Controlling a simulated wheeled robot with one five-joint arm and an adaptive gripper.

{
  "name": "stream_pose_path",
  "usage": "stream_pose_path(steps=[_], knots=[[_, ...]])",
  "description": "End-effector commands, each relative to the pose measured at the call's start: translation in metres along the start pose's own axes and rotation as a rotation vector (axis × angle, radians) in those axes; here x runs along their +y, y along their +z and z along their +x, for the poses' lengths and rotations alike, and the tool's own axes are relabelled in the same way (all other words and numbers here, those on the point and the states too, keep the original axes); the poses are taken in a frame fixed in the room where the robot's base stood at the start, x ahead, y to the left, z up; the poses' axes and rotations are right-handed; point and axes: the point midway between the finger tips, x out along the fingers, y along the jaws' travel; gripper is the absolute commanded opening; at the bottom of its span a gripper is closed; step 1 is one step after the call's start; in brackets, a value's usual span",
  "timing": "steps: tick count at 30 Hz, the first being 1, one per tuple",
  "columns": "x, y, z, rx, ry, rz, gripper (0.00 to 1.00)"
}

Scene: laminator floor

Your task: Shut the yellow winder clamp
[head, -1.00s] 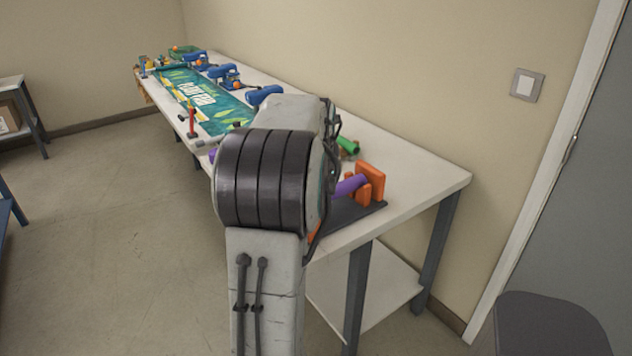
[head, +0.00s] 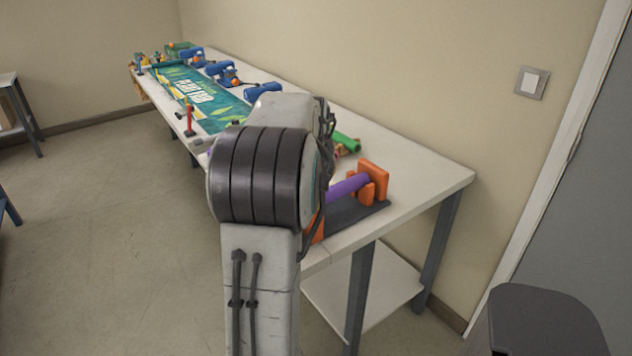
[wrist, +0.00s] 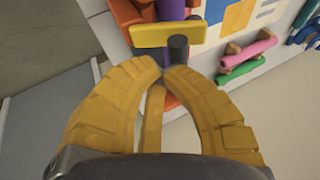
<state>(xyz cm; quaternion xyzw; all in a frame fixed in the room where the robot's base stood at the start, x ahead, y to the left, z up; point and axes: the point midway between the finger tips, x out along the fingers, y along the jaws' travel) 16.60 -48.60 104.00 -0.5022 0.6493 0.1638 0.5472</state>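The yellow clamp shows in the wrist view as a flat yellow bar (wrist: 165,33) beside a dark upright post (wrist: 178,48), with orange parts around it. My gripper (wrist: 163,69) has two curved yellow fingers whose tips meet just below the bar, close to the post. Nothing is clearly seen gripped between them; whether the tips touch the post cannot be told. A thin yellow strip (wrist: 153,120) lies between the fingers, its owner unclear. In the head view my arm hides the gripper and clamp. An orange stand (head: 373,180) with a purple roll (head: 346,188) shows at the bench's near end.
The white bench (head: 420,180) runs along the wall, with a printed banner (head: 200,95) and several blue devices farther back. A green roll (head: 346,142) lies behind my arm. A dark rounded object (head: 545,320) stands at lower right. Floor left of the bench is open.

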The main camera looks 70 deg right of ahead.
Motion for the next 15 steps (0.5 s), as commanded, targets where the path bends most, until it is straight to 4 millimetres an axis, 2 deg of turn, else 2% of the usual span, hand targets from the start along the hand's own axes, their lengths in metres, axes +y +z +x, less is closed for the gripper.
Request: stream_pose_path(steps=[15], knots=[[-0.0052,-0.0002,0.0018,-0.002,-0.002,0.000,0.00]])
